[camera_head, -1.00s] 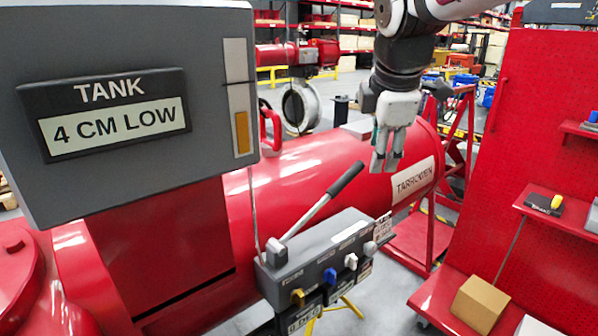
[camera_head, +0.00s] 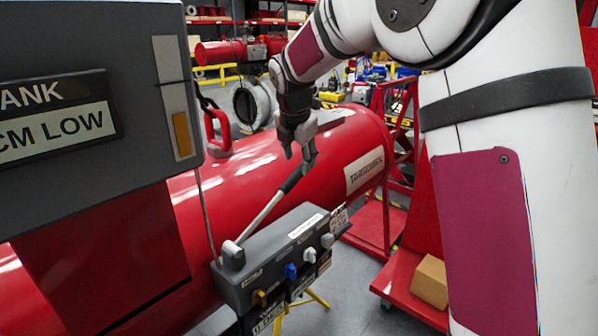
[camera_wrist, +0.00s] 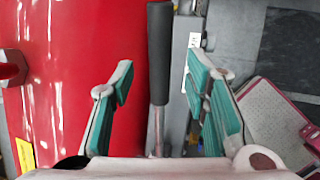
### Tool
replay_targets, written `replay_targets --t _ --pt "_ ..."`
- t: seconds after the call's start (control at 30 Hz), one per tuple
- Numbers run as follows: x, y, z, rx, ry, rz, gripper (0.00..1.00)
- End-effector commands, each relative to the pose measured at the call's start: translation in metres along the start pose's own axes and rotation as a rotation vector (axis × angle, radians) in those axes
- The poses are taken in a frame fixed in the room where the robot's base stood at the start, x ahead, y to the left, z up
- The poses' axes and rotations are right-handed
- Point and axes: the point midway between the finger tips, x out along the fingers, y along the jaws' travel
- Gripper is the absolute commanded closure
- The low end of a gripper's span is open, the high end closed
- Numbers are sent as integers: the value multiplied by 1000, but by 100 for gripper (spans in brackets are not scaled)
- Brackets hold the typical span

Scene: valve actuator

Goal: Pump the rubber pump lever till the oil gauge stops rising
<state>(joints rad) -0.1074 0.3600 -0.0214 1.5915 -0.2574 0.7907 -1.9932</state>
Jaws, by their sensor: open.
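The pump lever (camera_head: 262,214) is a pale metal rod with a black rubber grip (camera_head: 292,180). It slants up and to the right from a pivot on the grey control box (camera_head: 275,265). My gripper (camera_head: 300,156) is at the grip's upper end. In the wrist view the black grip (camera_wrist: 159,55) stands between the open, green-padded fingers of my gripper (camera_wrist: 165,85), with gaps on both sides. The grey tank panel (camera_head: 80,165) at left reads "CM LOW", partly cut off. Its gauge strip (camera_head: 182,134) shows an amber bar in the lower part.
A large red cylinder (camera_head: 245,165) lies behind the box. Blue, amber and white knobs (camera_head: 290,271) stick out of the box front. A red handle (camera_head: 212,132) rises left of my gripper. A cardboard box (camera_head: 430,280) sits on a red stand at right.

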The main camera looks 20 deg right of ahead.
Motion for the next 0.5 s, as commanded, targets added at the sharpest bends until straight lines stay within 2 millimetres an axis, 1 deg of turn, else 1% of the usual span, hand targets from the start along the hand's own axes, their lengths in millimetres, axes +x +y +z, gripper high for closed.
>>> replay_targets --t 0.03,0.1,0.23,0.4,0.5 --pt "10 -1 -1 -1 2 -3 57" --pt "23 -1 -1 0 2 -2 57" --pt "43 -1 0 1 1 -2 57" --pt "58 0 0 2 1 0 57" --pt "61 0 0 2 0 1 57"
